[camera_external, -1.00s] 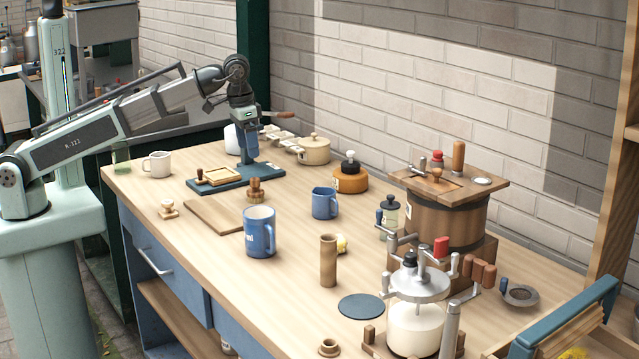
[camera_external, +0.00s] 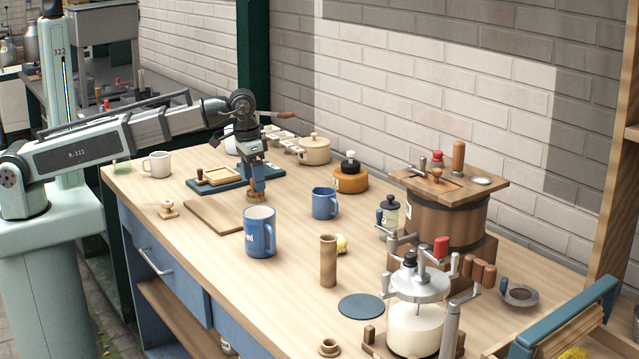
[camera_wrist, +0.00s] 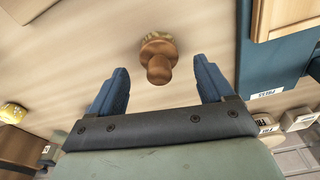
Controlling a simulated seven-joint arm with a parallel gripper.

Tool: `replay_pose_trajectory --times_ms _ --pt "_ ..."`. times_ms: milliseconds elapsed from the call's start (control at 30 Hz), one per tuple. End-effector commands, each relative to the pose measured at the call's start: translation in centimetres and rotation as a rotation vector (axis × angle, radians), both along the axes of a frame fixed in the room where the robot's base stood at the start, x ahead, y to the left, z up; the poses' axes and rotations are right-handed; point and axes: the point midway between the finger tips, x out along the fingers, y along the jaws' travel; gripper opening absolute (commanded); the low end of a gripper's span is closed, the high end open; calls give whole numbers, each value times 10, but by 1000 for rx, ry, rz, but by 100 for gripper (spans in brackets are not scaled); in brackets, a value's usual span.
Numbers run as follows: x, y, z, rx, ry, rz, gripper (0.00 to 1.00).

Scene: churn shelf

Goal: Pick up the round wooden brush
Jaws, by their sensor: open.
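The round wooden brush (camera_external: 256,197) stands on the bench just behind the large blue mug, with pale bristles at its base. In the wrist view the brush (camera_wrist: 158,60) shows its round brown knob and a rim of bristles, a little beyond the fingertips and roughly centred between them. My gripper (camera_external: 258,187) hangs over the brush and hides its upper part in the external view. In the wrist view my gripper (camera_wrist: 161,75) is open, one blue finger on each side, with no contact visible.
The large blue mug (camera_external: 259,233) stands close in front of the brush. A wooden board (camera_external: 215,216) lies to its left and a dark blue tray (camera_external: 222,187) behind. A smaller blue mug (camera_external: 324,203) is to the right. Bare bench separates these from the wooden cylinder (camera_external: 328,262).

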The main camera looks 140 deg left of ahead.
Motion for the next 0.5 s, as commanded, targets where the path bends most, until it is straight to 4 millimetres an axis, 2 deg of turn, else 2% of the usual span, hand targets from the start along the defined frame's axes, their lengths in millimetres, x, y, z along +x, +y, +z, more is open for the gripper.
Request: replay_pose_trajectory --times_ms 200,500 --pt "1 3 -26 -1 0 0 81" --pt "2 4 -31 1 0 0 81"
